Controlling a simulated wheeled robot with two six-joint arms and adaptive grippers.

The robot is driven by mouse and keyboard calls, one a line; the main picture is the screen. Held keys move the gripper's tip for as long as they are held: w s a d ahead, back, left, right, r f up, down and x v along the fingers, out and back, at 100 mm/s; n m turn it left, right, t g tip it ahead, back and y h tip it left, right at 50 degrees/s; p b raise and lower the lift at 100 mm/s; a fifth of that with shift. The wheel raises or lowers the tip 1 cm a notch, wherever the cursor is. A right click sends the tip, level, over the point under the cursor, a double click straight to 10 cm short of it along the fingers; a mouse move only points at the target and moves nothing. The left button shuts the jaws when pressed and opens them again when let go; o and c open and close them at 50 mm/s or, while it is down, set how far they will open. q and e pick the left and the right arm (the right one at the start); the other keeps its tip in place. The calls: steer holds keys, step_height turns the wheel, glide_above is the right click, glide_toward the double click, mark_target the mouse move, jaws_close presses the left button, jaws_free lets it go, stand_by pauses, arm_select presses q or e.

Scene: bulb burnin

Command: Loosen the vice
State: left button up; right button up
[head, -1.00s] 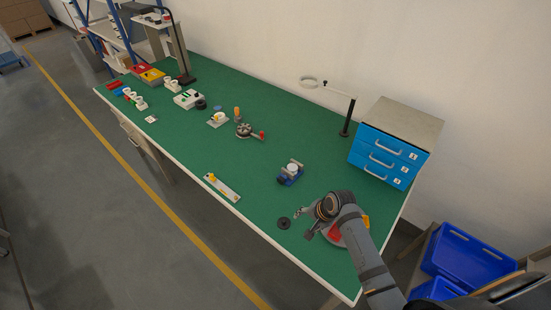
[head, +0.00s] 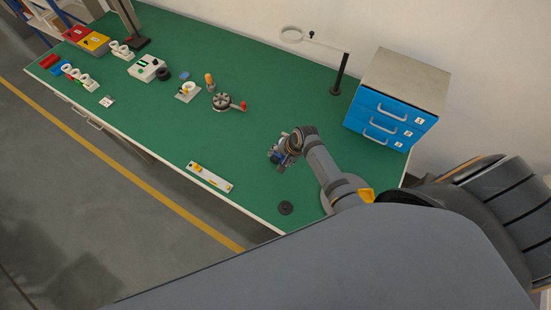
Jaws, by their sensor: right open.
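My right gripper (head: 279,160) points down at the vice and is open. I cannot tell whether its fingers touch the vice or are around its handle. My left gripper is not in view.
A white strip (head: 210,177) and a black disc (head: 285,208) lie near the front edge. A ring-headed stand (head: 338,75) and blue drawers (head: 385,120) are behind. Bench between them is clear.

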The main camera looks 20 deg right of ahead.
mark_target(275, 159)
steer(key=x, duration=0.4)
steer(key=shift+w+f, duration=0.2)
steer(key=shift+w, duration=0.15)
steer(key=shift+f, duration=0.15)
steer(key=shift+s, duration=0.15)
steer(key=shift+c, duration=0.6)
steer(key=c, duration=1)
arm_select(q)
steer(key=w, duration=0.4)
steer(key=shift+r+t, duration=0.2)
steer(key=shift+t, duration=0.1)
arm_select(e)
steer(key=shift+a, duration=0.1)
steer(key=shift+c, duration=0.2)
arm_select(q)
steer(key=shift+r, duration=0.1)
arm_select(e)
steer(key=shift+g, duration=0.3)
